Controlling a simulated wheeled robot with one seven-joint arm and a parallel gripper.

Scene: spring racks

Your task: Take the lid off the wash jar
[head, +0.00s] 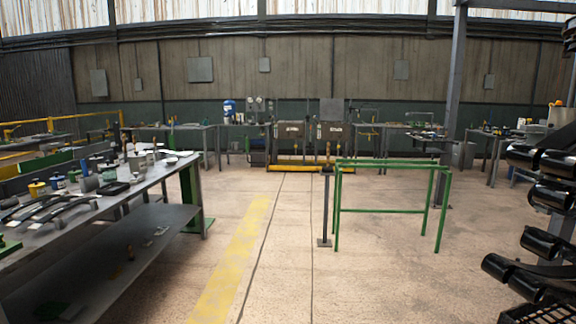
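I cannot tell for sure which thing is the wash jar. Small containers stand on the workbench (150,178) at the left. Among them are a yellow pot with a dark top (37,189), a blue one (57,182) and a grey cylinder (88,184). They are too small to tell whether any has a separate lid. A blue and white container (229,107) stands on the far bench by the back wall. My gripper is not in view.
A green rail frame (380,211) and a dark post (325,210) stand at centre right. A rack with black cylinders (540,240) is at the right edge. The floor (290,270) with its yellow stripe is clear between bench and frame. More benches line the back wall.

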